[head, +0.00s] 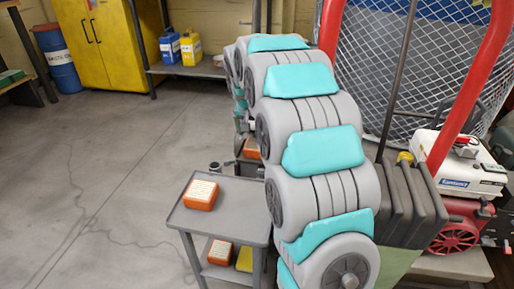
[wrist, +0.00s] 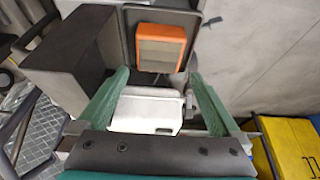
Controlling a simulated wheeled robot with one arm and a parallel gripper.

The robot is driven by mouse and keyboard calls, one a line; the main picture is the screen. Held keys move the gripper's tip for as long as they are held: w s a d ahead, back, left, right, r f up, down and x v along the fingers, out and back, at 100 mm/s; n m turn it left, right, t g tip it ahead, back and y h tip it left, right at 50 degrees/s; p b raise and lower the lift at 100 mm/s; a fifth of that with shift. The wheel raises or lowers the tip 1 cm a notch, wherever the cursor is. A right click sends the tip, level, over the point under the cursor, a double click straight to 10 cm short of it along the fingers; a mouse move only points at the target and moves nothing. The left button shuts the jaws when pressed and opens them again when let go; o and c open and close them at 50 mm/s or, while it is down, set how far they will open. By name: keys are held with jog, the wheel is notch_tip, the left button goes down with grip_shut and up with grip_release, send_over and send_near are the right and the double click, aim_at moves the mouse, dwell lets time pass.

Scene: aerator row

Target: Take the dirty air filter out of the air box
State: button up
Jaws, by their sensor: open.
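In the wrist view my gripper (wrist: 159,75) is open, its two green fingers wide apart with nothing held between them. A pale, white box-like part (wrist: 145,112) shows between the fingers; I cannot tell whether it is the air box. An orange-framed filter with a tan face (wrist: 161,47) lies beyond the fingertips on a dark grey surface. In the head view an orange-framed filter with a pale top (head: 201,194) lies on a grey cart. Another orange piece (head: 251,148) shows partly behind my arm. I cannot tell which filter is dirty.
The grey cart (head: 235,212) holds an orange block (head: 220,252) and a yellow item (head: 245,259) on its lower shelf. A dark box (wrist: 78,62) stands left of the fingers. A red-wheeled machine (head: 455,233) stands right. Floor at left is clear.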

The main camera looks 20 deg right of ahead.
aim_at(256, 144)
jog(key=shift+x, duration=0.9)
jog(key=x, duration=0.6)
jog(key=shift+s+f, duration=0.1)
jog(key=shift+s, duration=0.2)
jog(key=c, duration=1)
